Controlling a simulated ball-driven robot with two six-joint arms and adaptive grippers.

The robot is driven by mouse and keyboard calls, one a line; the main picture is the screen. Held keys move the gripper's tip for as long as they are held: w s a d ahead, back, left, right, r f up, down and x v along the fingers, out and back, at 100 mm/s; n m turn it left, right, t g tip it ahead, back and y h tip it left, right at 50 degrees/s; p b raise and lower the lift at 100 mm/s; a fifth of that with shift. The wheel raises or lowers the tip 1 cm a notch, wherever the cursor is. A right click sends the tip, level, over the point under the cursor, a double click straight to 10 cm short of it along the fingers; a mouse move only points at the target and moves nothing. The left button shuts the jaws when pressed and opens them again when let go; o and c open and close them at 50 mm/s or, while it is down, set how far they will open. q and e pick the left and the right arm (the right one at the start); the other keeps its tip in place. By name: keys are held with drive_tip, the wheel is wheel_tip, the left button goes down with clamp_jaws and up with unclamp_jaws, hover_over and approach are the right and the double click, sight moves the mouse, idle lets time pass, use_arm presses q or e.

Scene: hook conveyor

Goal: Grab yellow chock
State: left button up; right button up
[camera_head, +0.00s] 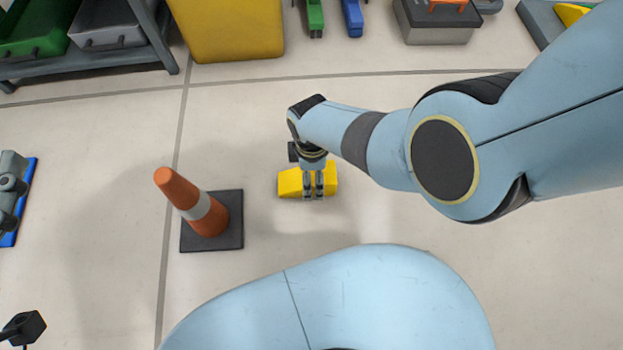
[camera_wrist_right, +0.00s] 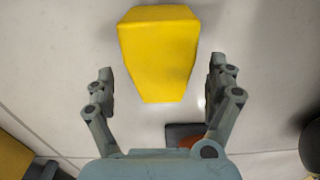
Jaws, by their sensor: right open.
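The yellow chock (camera_head: 290,183) lies on the pale floor, in the middle of the head view. My right gripper (camera_head: 313,196) is over it and hides part of it. In the right wrist view the chock (camera_wrist_right: 158,52) is at the top centre. The open fingers of my right gripper (camera_wrist_right: 163,75) stand apart, one on each side of the chock's lower end, with gaps on both sides. I cannot tell whether they touch it or how high they are above the floor. My left gripper cannot be made out; only a small dark part shows at the lower left.
An orange and white cone (camera_head: 205,213) on a dark square base stands left of the chock. A yellow box (camera_head: 228,28) and a grey box (camera_head: 437,25) are at the back. A shelf with bins (camera_head: 108,37) is at the upper left. The floor around the chock is clear.

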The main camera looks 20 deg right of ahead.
drive_tip(key=shift+f+b, duration=0.65)
drive_tip(key=shift+f, duration=0.25)
drive_tip(key=shift+f+b, duration=0.5)
drive_tip(key=shift+f, duration=0.05)
use_arm(q)
wheel_tip(320, 180, up, 15)
drive_tip(key=w+d+m+t+h, duration=0.1)
drive_tip(key=m+t+h, duration=0.1)
drive_tip(key=t, duration=0.5)
drive_tip(key=shift+w+d+m+h, duration=0.25)
drive_tip(key=shift+d+m+h, duration=0.15)
drive_tip(key=shift+h, duration=0.5)
drive_tip(key=shift+r, duration=0.1)
use_arm(e)
drive_tip(key=c, duration=1.5)
drive_tip(key=shift+c, duration=0.2)
